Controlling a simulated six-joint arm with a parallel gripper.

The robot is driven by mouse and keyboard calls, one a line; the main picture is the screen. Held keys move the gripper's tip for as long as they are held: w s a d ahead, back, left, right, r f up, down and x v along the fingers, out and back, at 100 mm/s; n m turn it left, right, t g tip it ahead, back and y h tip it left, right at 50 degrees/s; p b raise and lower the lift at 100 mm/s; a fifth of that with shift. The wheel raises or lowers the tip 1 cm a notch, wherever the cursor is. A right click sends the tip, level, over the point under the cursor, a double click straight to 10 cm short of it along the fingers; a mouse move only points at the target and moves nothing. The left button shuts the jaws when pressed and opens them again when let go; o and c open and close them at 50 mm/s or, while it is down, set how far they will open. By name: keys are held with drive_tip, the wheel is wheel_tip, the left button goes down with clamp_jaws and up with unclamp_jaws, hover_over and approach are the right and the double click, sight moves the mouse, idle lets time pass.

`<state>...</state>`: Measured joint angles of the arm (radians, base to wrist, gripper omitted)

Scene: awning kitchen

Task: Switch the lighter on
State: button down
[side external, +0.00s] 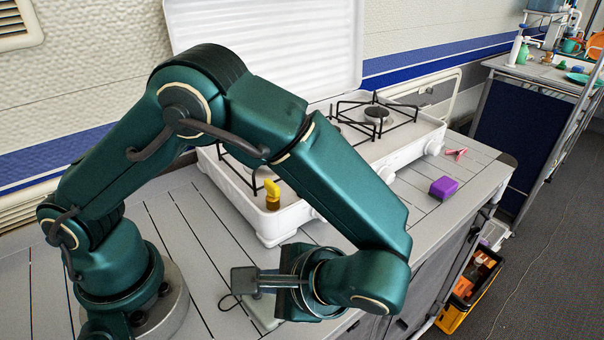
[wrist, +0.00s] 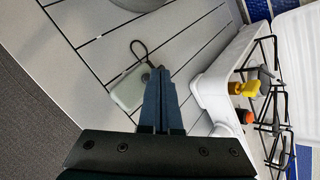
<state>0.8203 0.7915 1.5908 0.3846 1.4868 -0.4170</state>
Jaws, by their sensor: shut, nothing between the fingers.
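A pale grey-green box with a dark cord loop (wrist: 128,90) lies on the slatted counter in the wrist view. It seems to be the lighter, but its switch is not clear to me. In the side view the box (side external: 262,314) is partly hidden under my wrist. My gripper (wrist: 160,72) is shut and empty. In the wrist view its fingertips overlap the right edge of the box. I cannot tell whether they touch it.
A white gas stove (side external: 276,222) with its lid open stands behind my wrist, with a yellow object (side external: 272,190) at its near left corner. A purple block (side external: 443,187) and a small pink item (side external: 456,153) lie to its right. The counter (side external: 172,232) left of the stove is clear.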

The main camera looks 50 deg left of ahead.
drive_tip(key=shift+f, duration=0.1)
drive_tip(key=shift+f, duration=0.35)
idle(0.4)
drive_tip(key=shift+r, duration=0.5)
drive_tip(key=shift+r, duration=3)
